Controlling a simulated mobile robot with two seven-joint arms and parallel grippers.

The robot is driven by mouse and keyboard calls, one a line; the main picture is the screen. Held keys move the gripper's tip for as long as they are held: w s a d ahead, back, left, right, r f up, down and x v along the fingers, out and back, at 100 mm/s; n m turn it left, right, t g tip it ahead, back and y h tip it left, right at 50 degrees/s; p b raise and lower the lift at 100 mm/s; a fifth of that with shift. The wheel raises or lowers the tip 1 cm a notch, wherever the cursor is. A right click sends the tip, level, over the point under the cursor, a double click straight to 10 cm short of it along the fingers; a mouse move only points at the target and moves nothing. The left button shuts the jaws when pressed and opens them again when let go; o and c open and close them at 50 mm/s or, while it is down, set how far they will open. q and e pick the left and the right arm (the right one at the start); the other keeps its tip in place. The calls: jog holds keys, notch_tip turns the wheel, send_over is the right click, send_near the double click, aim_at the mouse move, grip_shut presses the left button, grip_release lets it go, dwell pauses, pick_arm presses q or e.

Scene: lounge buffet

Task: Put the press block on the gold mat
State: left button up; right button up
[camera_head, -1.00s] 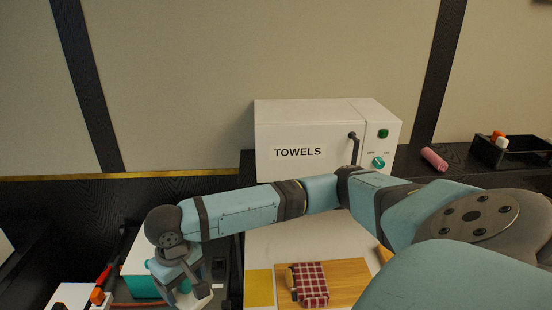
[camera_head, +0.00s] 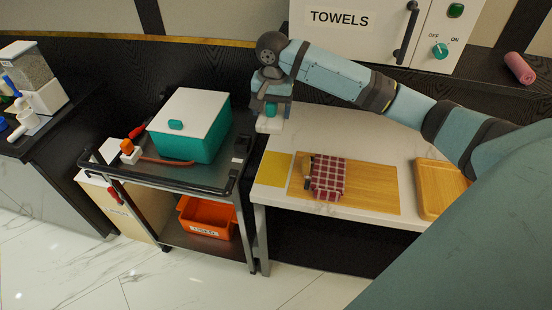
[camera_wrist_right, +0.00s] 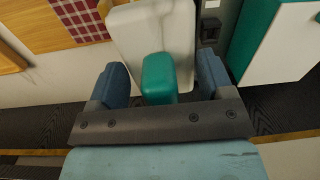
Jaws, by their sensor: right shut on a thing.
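The press block (camera_head: 268,125) is a pale slab with a teal handle. My right gripper (camera_head: 271,104) is shut on its handle and holds it behind the gold mat, near the counter's left end. In the right wrist view the handle (camera_wrist_right: 159,78) is between the fingers, with the pale slab (camera_wrist_right: 150,30) beyond. The gold mat (camera_head: 273,169) lies bare on the white counter, left of a wooden board. From this angle I cannot tell the block's exact height above the counter. My left gripper is not in view.
A checked cloth (camera_head: 328,178) lies on the wooden board (camera_head: 375,190). A wooden tray (camera_head: 430,205) is to the right. Left of the counter, a dark cart (camera_head: 213,184) carries a teal box with a white lid (camera_head: 190,111). The towel cabinet (camera_head: 385,30) stands behind.

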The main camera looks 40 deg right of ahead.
jog(key=shift+m, duration=0.4)
jog(key=f, duration=1)
jog(key=d+f, duration=0.1)
jog(key=f, duration=0.4)
jog(key=shift+w+f+b, duration=0.2)
jog(key=shift+b, duration=0.2)
jog(key=shift+f, duration=2.5)
jog(key=o, duration=1.2)
jog(key=shift+f, duration=0.1)
